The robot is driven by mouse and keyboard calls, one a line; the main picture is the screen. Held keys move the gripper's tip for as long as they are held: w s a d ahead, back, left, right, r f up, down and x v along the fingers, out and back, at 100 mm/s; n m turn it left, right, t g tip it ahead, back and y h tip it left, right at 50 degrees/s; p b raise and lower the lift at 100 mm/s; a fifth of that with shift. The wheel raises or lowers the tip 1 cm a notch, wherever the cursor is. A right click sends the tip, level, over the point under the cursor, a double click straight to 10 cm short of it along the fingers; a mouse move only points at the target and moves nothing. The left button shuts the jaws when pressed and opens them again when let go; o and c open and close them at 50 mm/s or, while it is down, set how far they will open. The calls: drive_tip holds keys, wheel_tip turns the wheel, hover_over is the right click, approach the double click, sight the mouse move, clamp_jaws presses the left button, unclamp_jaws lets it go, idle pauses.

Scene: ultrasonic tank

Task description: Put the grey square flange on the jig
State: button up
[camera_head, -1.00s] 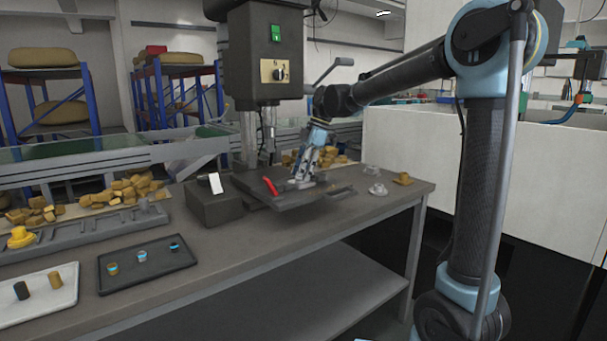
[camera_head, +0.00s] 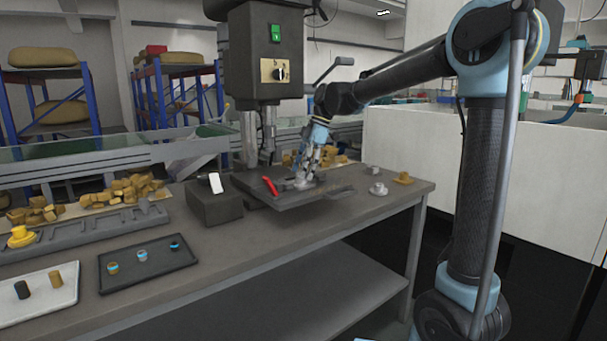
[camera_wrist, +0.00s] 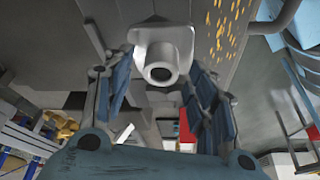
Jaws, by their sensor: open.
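A light grey square flange with a round hub shows in the wrist view (camera_wrist: 160,62), at the top centre between my fingers. In the head view the flange (camera_head: 301,184) is small, low on the dark plate under the drill press, just below my gripper (camera_head: 305,175). My gripper is open, with its two blue-padded fingers apart on either side of the flange in the wrist view (camera_wrist: 163,95). The jig cannot be told clearly from the dark drill-press plate (camera_head: 285,201); my gripper and the flange cover part of that spot.
A red handle (camera_head: 270,186) lies on the plate's left. Two grey parts (camera_head: 373,170) (camera_head: 378,189) and a yellow flange (camera_head: 403,178) stand to the right. A black tray (camera_head: 150,277) with small parts lies left.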

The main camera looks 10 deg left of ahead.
drive_tip(key=v, duration=1.1)
drive_tip(key=s+d+f+m+t, duration=0.1)
drive_tip(key=s+d+f+m, duration=0.25)
drive_tip(key=d, duration=0.45)
drive_tip(key=s+d+f+m+t+h, duration=0.1)
drive_tip(key=s+d+f+m, duration=0.25)
drive_tip(key=d, duration=0.35)
drive_tip(key=s+d+f+m+t, duration=0.1)
drive_tip(key=s+d+f+m, duration=0.3)
drive_tip(key=d, duration=0.4)
drive_tip(key=s+d+f+m+h, duration=0.1)
drive_tip(key=s+d+f+m, duration=0.5)
drive_tip(key=f, duration=0.4)
drive_tip(key=s+d+f+m+t+h, duration=0.1)
drive_tip(key=s+d+f+m, duration=0.5)
drive_tip(key=s+d+f, duration=0.2)
wheel_tip(320, 180, down, 2)
drive_tip(key=shift+s+f+m+h, duration=0.25)
drive_tip(key=shift+s+m+h, duration=0.05)
drive_tip(key=shift+m, duration=0.1)
